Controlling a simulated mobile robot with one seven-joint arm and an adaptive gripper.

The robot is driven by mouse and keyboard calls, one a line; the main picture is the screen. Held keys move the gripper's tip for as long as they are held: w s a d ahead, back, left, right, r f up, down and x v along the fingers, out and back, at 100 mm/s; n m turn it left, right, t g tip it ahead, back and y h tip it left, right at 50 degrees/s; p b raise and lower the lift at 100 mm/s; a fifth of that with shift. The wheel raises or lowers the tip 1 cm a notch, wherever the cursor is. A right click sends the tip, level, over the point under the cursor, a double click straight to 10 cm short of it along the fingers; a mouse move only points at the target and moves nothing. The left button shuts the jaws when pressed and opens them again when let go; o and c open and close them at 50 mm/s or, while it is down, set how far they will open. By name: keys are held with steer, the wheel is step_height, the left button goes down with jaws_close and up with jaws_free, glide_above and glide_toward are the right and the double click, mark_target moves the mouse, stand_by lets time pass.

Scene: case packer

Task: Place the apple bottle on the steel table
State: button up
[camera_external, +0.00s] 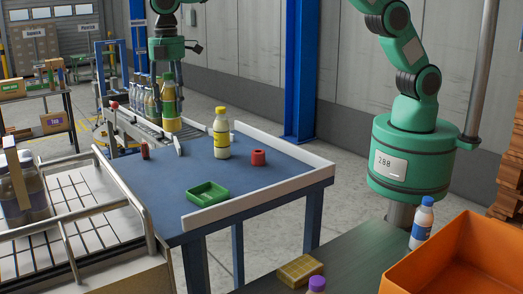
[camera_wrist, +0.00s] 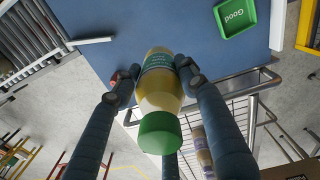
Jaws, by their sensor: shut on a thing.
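My gripper (camera_external: 168,78) is shut on a bottle with a green cap (camera_wrist: 160,130), pale yellow contents and a green label. In the external view this bottle (camera_external: 169,106) hangs upright at the back left of the blue-topped table, near the conveyor end. In the wrist view its cap faces the camera and the fingers (camera_wrist: 155,78) close around its body. The label text is not legible, so I cannot confirm it is apple. A wire-grid metal stand (camera_external: 85,195) is at the left, and a dark grey-green table (camera_external: 345,250) at the front; which is the steel table is unclear.
The blue table (camera_external: 185,180) holds a yellow-capped bottle (camera_external: 221,133), a red ring-like object (camera_external: 258,157) and a green tray (camera_external: 207,192). Bottles stand on the conveyor (camera_external: 140,122). The front table bears an orange crate (camera_external: 455,262), a blue-capped bottle (camera_external: 421,222) and a yellow block (camera_external: 300,270).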

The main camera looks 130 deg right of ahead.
steer(key=shift+r, duration=0.9)
steer(key=s+a+r+n, duration=0.1)
steer(key=s+a, duration=0.3)
steer(key=a, duration=0.8)
steer(key=s+a+b, duration=0.1)
steer(key=s+a, duration=0.3)
steer(key=a, duration=0.9)
steer(key=s+a+r+n, duration=0.1)
steer(key=s+a, duration=0.3)
steer(key=a, duration=0.8)
steer(key=s+a+f+n+b, duration=0.1)
steer(key=s+a, duration=0.9)
steer(key=s, duration=0.3)
steer(key=s+a+f+b, duration=0.1)
steer(key=s+a+f, duration=0.1)
steer(key=s+a, duration=1)
step_height(320, 180, down, 22)
steer(key=s+d, duration=0.1)
steer(key=d, duration=0.1)
steer(key=shift+s, duration=0.35)
step_height(320, 180, down, 6)
steer(key=shift+p, duration=0.4)
